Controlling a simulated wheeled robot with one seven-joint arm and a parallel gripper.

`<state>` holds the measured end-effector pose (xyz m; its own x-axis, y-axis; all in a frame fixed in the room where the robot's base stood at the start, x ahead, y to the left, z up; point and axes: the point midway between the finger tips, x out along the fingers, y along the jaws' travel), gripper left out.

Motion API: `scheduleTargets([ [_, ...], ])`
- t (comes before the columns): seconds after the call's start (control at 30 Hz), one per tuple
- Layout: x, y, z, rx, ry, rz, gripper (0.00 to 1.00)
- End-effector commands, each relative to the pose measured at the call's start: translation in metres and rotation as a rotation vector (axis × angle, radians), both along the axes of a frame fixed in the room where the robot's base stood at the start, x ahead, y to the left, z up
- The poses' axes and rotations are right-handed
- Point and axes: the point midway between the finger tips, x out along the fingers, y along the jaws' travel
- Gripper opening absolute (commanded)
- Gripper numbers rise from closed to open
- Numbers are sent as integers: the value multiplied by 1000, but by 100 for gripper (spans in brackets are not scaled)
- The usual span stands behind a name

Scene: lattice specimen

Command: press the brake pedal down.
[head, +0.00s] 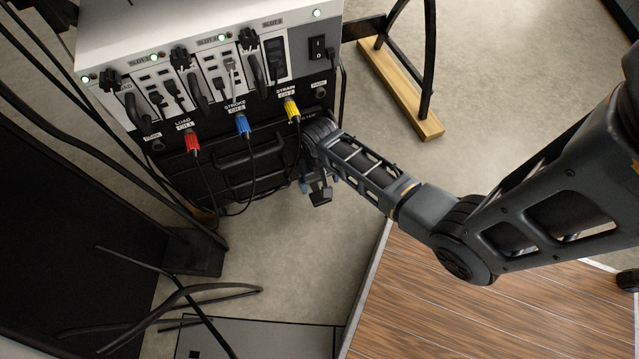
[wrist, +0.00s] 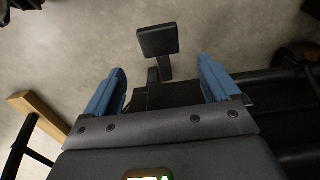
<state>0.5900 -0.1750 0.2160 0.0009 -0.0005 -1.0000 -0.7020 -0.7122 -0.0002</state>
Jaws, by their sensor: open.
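The brake pedal (wrist: 158,41) is a black square pad on a short arm, seen ahead of my fingers in the wrist view. In the head view the pedal (head: 321,196) is a small dark pad low at the right side of the equipment cabinet. My gripper (wrist: 161,66) is open, with two blue fingers on either side of the pedal arm in the picture. Nothing is held. In the head view my gripper (head: 318,184) is partly hidden by my wrist. I cannot tell whether it touches the pedal.
The cabinet (head: 205,30) with red, blue and yellow plugs stands beside my wrist. Loose black cables hang at the left. A wooden foot bar (head: 400,90) lies at the upper right, and a wood-topped platform (head: 470,310) at the lower right. Bare floor surrounds the pedal's right side.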

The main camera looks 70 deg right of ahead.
Motion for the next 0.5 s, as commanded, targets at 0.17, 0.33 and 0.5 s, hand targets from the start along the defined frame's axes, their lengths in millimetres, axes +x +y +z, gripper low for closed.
scheduleTargets([
  [0.17, 0, 1, -22, 3, 4, 0, 89],
  [0.33, 0, 1, -50, 2, 4, 1, 89],
  [0.5, 1, 0, -69, 1, 1, 0, 89],
])
